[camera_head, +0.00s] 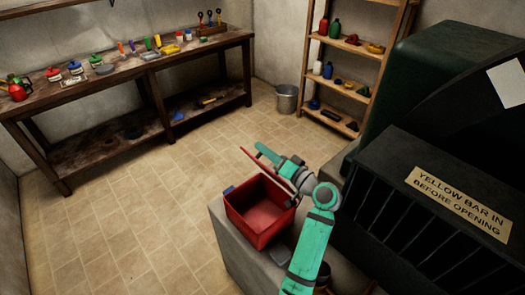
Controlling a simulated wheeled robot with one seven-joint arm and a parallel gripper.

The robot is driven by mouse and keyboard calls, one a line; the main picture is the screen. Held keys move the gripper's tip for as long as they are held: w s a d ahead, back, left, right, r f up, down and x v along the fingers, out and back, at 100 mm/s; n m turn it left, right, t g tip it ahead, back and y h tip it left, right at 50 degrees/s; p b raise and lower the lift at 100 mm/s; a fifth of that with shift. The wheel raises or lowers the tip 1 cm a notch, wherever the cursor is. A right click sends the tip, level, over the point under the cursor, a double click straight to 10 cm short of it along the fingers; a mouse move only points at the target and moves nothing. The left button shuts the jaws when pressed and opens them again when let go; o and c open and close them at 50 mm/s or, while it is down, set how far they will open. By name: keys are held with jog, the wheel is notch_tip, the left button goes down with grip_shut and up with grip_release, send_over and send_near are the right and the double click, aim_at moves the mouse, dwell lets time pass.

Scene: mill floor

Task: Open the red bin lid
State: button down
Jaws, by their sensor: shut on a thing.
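The red bin (262,225) stands on a grey block, and I see into its open, empty-looking inside. Its red lid (262,164) is raised and shows nearly edge-on as a thin slanted strip at the bin's back right. My gripper (286,168) is at the lid, on its far right side, shut on it. The fingertips are small and partly hidden by the lid and my arm, so the exact hold point is not clear.
A dark machine (440,190) with a yellow sign stands close on the right. A workbench (130,75) with small items is at the back left. A shelf (345,85) and a grey bucket (286,99) stand behind. The tiled floor at left is clear.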

jog(key=c, duration=1.8)
grip_release()
jog(key=shift+d+f, duration=0.2)
jog(key=shift+a, duration=0.1)
jog(key=v, duration=1)
jog(key=shift+s, duration=0.35)
jog(key=shift+w+d, duration=0.1)
jog(key=shift+d, duration=0.15)
